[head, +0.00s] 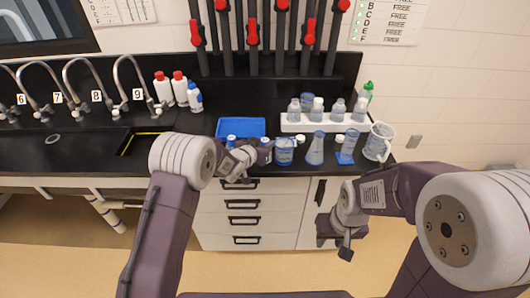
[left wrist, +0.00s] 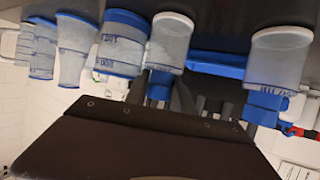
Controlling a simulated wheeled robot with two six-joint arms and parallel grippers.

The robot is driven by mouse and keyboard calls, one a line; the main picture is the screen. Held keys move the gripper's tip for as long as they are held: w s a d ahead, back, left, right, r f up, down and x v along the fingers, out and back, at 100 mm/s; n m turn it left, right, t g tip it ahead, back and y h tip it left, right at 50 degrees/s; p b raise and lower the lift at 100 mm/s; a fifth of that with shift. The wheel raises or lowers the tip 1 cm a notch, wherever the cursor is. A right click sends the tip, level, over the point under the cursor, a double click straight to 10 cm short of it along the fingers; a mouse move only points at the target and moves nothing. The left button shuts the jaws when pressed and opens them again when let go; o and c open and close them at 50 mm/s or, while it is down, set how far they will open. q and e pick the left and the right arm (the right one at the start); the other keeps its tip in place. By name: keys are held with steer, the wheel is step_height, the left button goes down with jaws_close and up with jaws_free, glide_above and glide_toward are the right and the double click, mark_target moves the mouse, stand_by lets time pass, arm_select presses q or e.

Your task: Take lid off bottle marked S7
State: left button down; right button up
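Two small clear bottles with blue lids, one at the left (head: 231,141) and one at the right (head: 265,143), stand at the counter's front edge. Their markings are too small to read, so I cannot tell which is S7. My left gripper (head: 238,168) is right at them and partly hides them. The left wrist view is upside down; dark finger shapes (left wrist: 162,98) show on either side of a blue lid (left wrist: 160,84) under a bottle (left wrist: 169,42). Contact is unclear. Another blue-lidded bottle (left wrist: 280,58) is to the right. My right gripper (head: 343,240) hangs before the drawers.
A blue tray (head: 241,123) lies behind the bottles. A beaker (head: 284,155), a flask (head: 315,150) and a jug (head: 379,142) stand to the right. A white rack (head: 292,126) holds several bottles behind. The sink with taps (head: 130,75) is at left.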

arm_select(q)
steer(key=shift+w, duration=0.1)
step_height(320, 180, up, 10)
steer(key=shift+p, duration=0.3)
steer(key=c, duration=1.7)
jaws_free()
jaws_close()
steer(key=s+a+f+m+g+h, duration=0.1)
steer(key=s+a+f, duration=0.1)
steer(key=s, duration=0.4)
steer(key=s+a+f+m+g+h, duration=0.1)
steer(key=s+a+f+m+h, duration=0.1)
steer(key=s+a+f, duration=0.1)
steer(key=s+f, duration=0.1)
steer(key=s, duration=0.1)
steer(key=shift+s+f+g, duration=0.3)
steer(key=shift+s+f, duration=0.1)
